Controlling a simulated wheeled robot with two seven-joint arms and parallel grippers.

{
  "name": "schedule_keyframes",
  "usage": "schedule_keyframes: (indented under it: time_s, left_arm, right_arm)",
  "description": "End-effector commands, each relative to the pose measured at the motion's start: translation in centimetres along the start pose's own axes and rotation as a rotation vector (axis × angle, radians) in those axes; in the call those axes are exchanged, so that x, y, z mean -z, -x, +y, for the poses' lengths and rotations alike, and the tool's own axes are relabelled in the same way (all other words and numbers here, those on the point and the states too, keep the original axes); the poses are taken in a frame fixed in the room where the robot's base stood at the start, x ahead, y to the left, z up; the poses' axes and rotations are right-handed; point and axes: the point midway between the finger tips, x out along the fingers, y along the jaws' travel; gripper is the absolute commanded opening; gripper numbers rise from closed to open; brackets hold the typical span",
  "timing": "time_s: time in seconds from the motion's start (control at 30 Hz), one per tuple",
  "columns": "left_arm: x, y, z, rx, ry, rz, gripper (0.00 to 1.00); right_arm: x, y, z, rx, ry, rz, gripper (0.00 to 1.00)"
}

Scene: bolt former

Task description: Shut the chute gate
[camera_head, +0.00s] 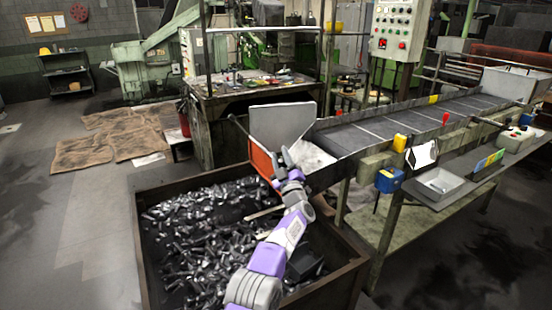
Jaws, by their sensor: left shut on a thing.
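The chute (385,125) is a long dark trough that slopes down to the left above a bin. At its lower end stand an upright light grey plate (282,122) and an orange panel (262,160), which I take to be the chute gate. A thin dark rod (241,129) sticks out to the upper left of the orange panel. My left gripper (284,160) is at the panel's right side, shut on what looks like the gate; its fingers hide the exact grip point. My right gripper is not in view.
A rusty-rimmed bin (141,240) full of dark bolts stands below the chute end, under my left arm. A cluttered workbench (215,105) is behind. A side shelf (455,200) with a grey tray (440,184) runs along the chute.

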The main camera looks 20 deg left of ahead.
Motion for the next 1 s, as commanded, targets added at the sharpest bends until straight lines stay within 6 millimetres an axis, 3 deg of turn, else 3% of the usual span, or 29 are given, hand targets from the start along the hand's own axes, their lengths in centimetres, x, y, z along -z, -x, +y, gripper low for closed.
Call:
schedule_keyframes:
  time_s: [0.3,0.33,0.47,0.8,1.0]
  left_arm:
    - [-0.4,0.2,-0.3,0.005,0.001,-0.005,0.0]
    - [-0.4,0.2,-0.3,0.005,0.0,-0.005,0.37]
    - [-0.4,0.2,-0.3,0.005,-0.001,-0.004,0.54]
    - [-0.2,0.2,-0.2,0.003,-0.001,-0.002,0.54]
    - [-0.2,1.2,-0.2,0.004,-0.002,-0.003,0.54]
  right_arm:
    - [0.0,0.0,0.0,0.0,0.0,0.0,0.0]
    - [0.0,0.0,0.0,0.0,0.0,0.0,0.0]
    - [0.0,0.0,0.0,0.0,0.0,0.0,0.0]
    - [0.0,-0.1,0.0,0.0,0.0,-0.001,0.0]
    - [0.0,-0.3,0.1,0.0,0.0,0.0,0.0]
